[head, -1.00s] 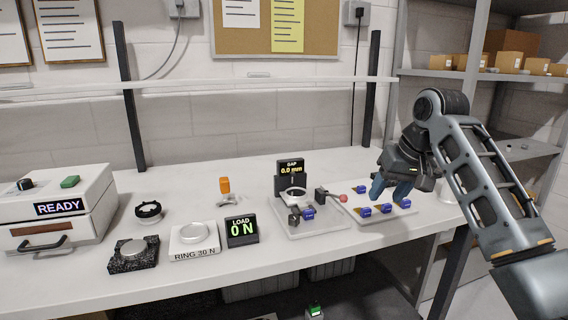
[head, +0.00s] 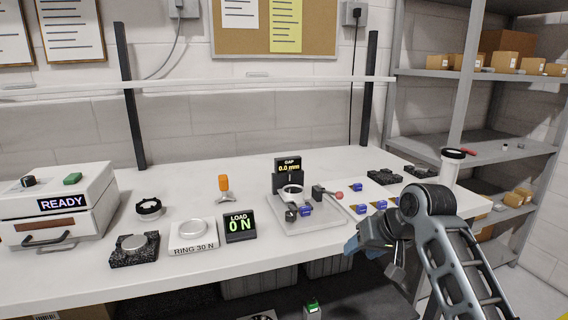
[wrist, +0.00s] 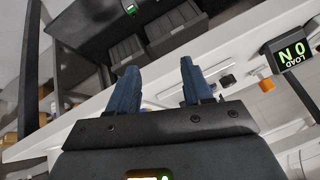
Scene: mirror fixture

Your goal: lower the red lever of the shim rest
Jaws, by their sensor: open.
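The shim rest is a pale plate (head: 322,226) on the bench with a round ring (head: 291,191) and a gap display (head: 287,166) reading 0.0 mm. Its lever ends in a red ball (head: 339,195) at the plate's right side, on a short dark arm. My gripper (head: 366,246) is in front of the bench's front edge, below and right of the shim rest, and touches nothing. In the wrist view its two blue fingers (wrist: 160,84) are apart with nothing between them. The red lever is not seen in the wrist view.
Blue-handled pieces (head: 361,209) lie on a pale tray right of the rest. A load display (head: 240,226) reads 0 N beside the ring block (head: 193,238). An orange-handled tool (head: 224,186) stands behind.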

